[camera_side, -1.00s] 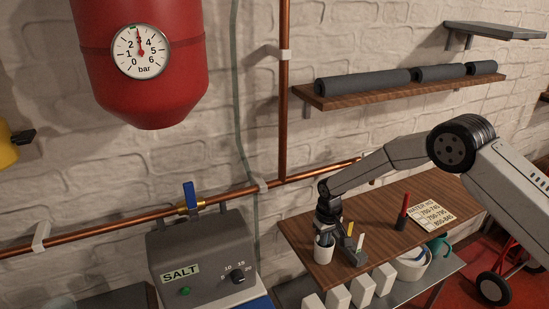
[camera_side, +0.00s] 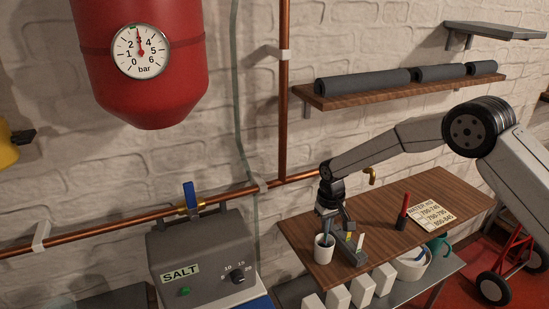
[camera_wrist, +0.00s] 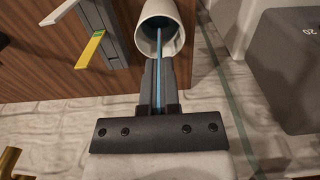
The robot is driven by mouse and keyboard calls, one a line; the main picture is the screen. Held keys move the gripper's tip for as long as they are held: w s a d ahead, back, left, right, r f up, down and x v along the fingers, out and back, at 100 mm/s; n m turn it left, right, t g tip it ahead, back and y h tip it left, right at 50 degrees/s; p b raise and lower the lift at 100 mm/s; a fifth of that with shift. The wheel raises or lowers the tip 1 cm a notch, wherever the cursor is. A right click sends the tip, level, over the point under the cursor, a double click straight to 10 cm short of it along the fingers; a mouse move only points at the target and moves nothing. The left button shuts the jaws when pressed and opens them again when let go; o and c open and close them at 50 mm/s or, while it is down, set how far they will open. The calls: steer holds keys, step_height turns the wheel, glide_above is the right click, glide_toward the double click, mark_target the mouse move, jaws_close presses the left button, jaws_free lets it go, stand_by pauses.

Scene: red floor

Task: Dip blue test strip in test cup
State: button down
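My gripper (camera_side: 328,220) is above the white test cup (camera_side: 323,254) on the wooden shelf. In the wrist view its two fingers (camera_wrist: 159,68) are shut on the thin blue test strip (camera_wrist: 159,50). The strip points away from the fingers into the mouth of the cup (camera_wrist: 148,42). The cup stands upright in the side view.
A grey strip holder (camera_side: 352,256) with a yellow-green strip and a whitish strip stands right beside the cup. A salt box (camera_side: 200,262) stands left.

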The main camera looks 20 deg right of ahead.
steer(key=shift+r, duration=2.65)
steer(key=s+d+r, duration=0.1)
steer(key=s+d, duration=0.2)
steer(key=s, duration=0.4)
steer(key=s+d+r, duration=0.2)
steer(key=s+d, duration=0.2)
steer(key=s, duration=0.3)
steer(key=shift+s+d+r, duration=0.25)
steer(key=shift+s, duration=0.15)
steer(key=shift+d, duration=0.1)
